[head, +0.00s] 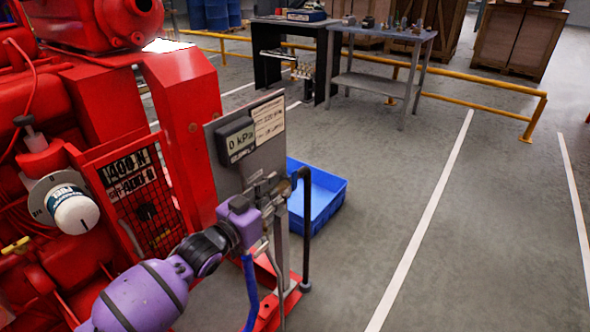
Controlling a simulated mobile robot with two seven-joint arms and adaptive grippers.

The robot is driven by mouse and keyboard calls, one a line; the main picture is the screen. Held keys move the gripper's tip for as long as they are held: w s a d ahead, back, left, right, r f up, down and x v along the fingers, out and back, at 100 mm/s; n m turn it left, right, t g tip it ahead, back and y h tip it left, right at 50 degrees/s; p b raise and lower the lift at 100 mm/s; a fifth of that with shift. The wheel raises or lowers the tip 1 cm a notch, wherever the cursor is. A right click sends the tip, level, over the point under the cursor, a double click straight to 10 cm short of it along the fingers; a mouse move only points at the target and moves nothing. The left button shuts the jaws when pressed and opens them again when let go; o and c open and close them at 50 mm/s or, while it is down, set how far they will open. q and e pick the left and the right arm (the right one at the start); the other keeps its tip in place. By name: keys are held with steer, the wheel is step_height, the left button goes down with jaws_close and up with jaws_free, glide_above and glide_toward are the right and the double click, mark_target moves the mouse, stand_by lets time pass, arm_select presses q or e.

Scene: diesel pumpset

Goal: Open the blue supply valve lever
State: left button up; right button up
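My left arm comes in from the lower left, purple with dark joints. Its gripper (268,189) is at the lower right edge of the grey gauge panel (220,178), in front of small metal fittings. The fingers blend with these fittings, so I cannot tell whether they are open or shut, or touching anything. A blue strip (250,292), like a hose or pipe, runs down below the gripper. I cannot make out the blue supply valve lever; my gripper may hide it. The display (239,141) on the panel reads 0 kPa. My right gripper is not in view.
A workbench (385,35) and yellow rail (490,82) stand farther back. Right floor is clear.

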mark_target(292, 180)
arm_select(q)
steer(key=shift+w+d+r+b, duration=0.2)
steer(key=shift+w+d, duration=0.2)
steer(key=shift+d, duration=0.15)
steer(key=shift+w+d+r+b, duration=0.15)
steer(key=shift+w+d, duration=0.25)
steer(key=shift+d, duration=0.15)
steer(key=x, duration=0.3)
steer(key=shift+w+d+f+b, duration=0.1)
steer(key=shift+w+f+b, duration=0.05)
steer(key=shift+w+b, duration=0.2)
steer(key=shift+w+d, duration=0.25)
steer(key=shift+w, duration=0.05)
jaws_close()
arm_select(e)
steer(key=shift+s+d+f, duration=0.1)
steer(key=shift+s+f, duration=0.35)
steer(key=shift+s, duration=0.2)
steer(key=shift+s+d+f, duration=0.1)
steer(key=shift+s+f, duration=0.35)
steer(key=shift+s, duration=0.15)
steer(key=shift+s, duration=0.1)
